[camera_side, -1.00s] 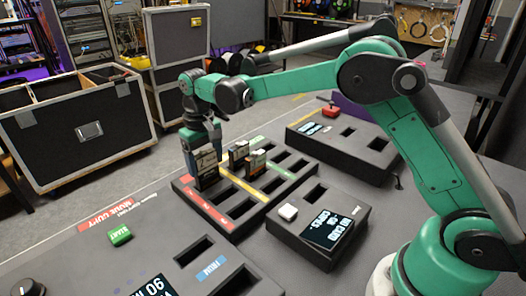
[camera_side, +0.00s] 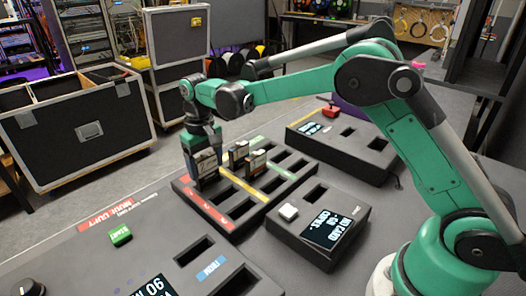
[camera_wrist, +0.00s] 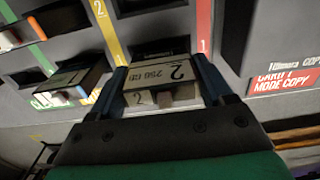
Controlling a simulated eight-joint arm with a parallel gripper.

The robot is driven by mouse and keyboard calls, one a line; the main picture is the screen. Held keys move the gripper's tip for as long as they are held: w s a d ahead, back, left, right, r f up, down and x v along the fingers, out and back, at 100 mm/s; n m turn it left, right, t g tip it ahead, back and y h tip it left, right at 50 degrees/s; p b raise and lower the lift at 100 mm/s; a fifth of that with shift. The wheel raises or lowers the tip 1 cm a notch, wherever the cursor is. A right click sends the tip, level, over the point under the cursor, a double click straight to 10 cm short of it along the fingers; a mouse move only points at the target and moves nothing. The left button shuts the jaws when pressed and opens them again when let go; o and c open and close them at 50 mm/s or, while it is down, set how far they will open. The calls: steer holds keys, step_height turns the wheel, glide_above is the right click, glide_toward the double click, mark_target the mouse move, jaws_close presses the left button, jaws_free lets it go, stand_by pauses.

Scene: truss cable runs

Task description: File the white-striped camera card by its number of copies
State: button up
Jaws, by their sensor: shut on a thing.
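My gripper (camera_wrist: 170,88) is shut on a card (camera_wrist: 160,84) with a pale label reading 256 GB and a 2; its blue fingers flank the card. In the side view the gripper (camera_side: 201,150) holds the card (camera_side: 206,163) upright at the back left of the dark slotted rack (camera_side: 232,229). In the wrist view the card is between the yellow stripe marked 2 (camera_wrist: 105,28) and the red stripe marked 1 (camera_wrist: 204,25). I cannot tell how far its hidden lower end is in a slot. A white stripe on it is not clear.
Two other cards (camera_side: 239,151) (camera_side: 257,162) stand in the rack, just right of the held one. A START button (camera_side: 120,236) is at left.

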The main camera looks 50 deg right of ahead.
steer(key=shift+f, duration=0.7)
stand_by(0.8)
steer(key=o, duration=1.4)
steer(key=shift+c, duration=0.2)
steer(key=shift+r, duration=0.1)
steer(key=shift+r, duration=3.65)
